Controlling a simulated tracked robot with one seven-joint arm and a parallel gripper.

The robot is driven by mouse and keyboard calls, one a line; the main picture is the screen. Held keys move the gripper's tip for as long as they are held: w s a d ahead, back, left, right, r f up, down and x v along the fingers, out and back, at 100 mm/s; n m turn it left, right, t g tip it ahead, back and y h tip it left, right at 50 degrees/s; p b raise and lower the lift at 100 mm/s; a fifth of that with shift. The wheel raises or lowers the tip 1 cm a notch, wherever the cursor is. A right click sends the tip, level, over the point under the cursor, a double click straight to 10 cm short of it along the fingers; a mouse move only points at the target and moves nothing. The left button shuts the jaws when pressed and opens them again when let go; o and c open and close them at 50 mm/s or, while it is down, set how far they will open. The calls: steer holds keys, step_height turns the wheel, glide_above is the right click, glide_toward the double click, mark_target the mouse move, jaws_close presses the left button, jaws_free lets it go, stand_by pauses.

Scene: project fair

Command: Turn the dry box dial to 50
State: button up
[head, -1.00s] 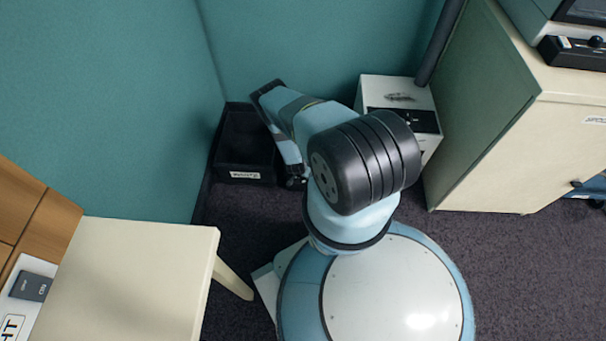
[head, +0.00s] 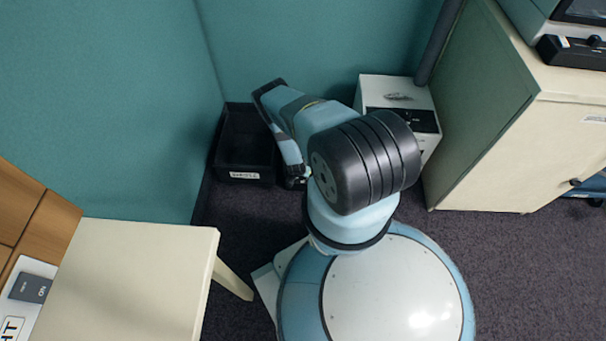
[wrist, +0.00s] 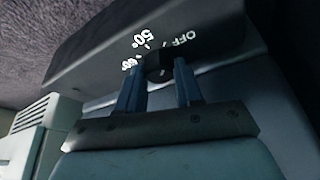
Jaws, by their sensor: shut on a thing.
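The dial (wrist: 158,68) is a small dark round knob on a dark panel (wrist: 90,62) in the wrist view. White marks stand around it: OFF to its right, 50° just above it, and a partly covered mark to its left. My gripper (wrist: 160,66) has its two blue-grey fingers on either side of the knob and is shut on it. I cannot tell which mark the knob points to. In the head view, my arm hides the dial and most of my gripper. A white box with a black panel (head: 408,118) stands behind my arm there.
A black open bin (head: 245,150) with a white label sits on the carpet by the teal partition. A cream table (head: 140,270) is at left front, and a cream cabinet (head: 500,150) at right. A white slatted thing (wrist: 45,130) is left of my gripper in the wrist view.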

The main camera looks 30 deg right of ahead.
steer(key=n+t+y, duration=0.1)
steer(key=n, duration=0.3)
steer(key=shift+w, duration=0.1)
steer(key=shift+n+t+y, duration=0.3)
steer(key=shift+n+y, duration=0.6)
steer(key=shift+n, duration=1.1)
steer(key=shift+r, duration=0.1)
steer(key=o, duration=1)
steer(key=shift+d, duration=0.1)
steer(key=shift+o, duration=0.2)
steer(key=v, duration=1.3)
steer(key=shift+s+r, duration=0.2)
steer(key=shift+r, duration=0.05)
